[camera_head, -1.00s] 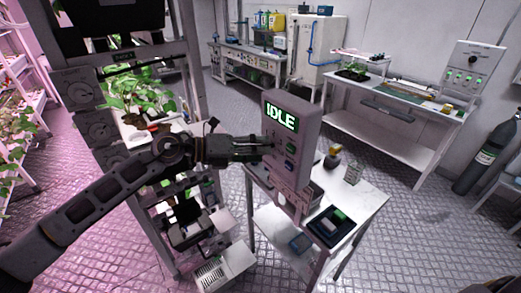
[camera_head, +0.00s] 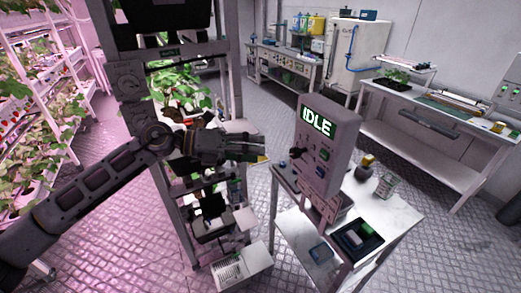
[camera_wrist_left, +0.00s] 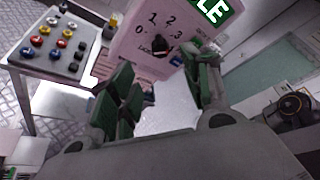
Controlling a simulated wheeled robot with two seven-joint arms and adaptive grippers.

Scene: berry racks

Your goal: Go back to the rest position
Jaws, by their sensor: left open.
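My left arm reaches in from the left in the head view, and its gripper (camera_head: 262,148) is in front of the dark rack frame, just left of the control box (camera_head: 335,130). The gripper is open and empty. In the left wrist view its two green-padded fingers (camera_wrist_left: 160,98) stand apart with nothing between them. The control box has a lit green "IDLE" display (camera_head: 317,122) and several buttons. In the left wrist view its black dial knob (camera_wrist_left: 160,44) shows beyond the fingers, with a gap. My right gripper is not in view.
The control box stands on a small white table (camera_head: 395,222) holding a black tray (camera_head: 358,238) and small items. Plants on a rack (camera_head: 182,88) stand behind my left arm. Planted shelves (camera_head: 40,130) line the left side. A bench (camera_head: 440,140) stands at the back right. Metal floor lies between.

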